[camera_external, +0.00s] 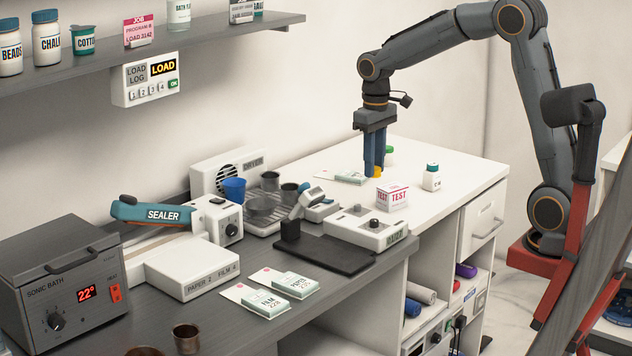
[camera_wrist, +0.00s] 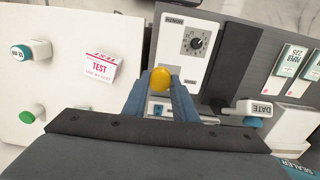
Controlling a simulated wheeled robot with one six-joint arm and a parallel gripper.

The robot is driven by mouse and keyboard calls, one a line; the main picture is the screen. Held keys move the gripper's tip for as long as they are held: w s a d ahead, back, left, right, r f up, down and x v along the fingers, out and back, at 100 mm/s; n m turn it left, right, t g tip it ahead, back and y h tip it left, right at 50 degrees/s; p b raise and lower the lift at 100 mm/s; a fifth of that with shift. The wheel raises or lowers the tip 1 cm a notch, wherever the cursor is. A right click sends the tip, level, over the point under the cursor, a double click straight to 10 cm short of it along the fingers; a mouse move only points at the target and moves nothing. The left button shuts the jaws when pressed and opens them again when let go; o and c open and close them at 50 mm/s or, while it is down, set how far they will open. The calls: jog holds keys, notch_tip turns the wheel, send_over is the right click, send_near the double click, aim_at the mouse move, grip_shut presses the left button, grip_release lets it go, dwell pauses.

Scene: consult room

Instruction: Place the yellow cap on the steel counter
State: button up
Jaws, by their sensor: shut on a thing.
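The yellow cap (camera_external: 377,171) is between the fingertips of my gripper (camera_external: 374,172), which is shut on it. In the wrist view the round yellow cap (camera_wrist: 160,79) shows clearly at the tips of the blue fingers (camera_wrist: 160,88). The dark grey counter (camera_external: 225,318), which looks like the steel one, lies to the left in the external view.
On the white counter stand a white bottle (camera_external: 431,178) and a green-capped jar (camera_external: 389,156). A white device with a knob (camera_external: 366,229) and a dark mat (camera_external: 325,254) lie near the join. The sealer (camera_external: 152,212), sonic bath (camera_external: 62,290) and film packs (camera_external: 268,302) crowd the grey counter.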

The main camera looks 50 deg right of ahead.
jog(key=w+d+f+n+p, duration=0.1)
jog(key=w+d, duration=0.3)
jog(key=d, duration=0.6)
jog(key=w+d+f+p, duration=0.1)
jog(key=w+d+f, duration=0.1)
jog(key=w+d, duration=0.5)
jog(key=w+d+f+n, duration=0.1)
jog(key=w+d, duration=0.1)
jog(key=d, duration=1)
jog(key=f, duration=0.2)
jog(key=f+p, duration=0.1)
jog(key=f, duration=0.1)
jog(key=d+f+p, duration=0.1)
jog(key=f, duration=0.1)
jog(key=shift+w, duration=0.2)
jog(key=shift+f+p, duration=0.8)
jog(key=shift+f, duration=1.25)
jog(key=shift+f, duration=0.15)
jog(key=o, duration=1)
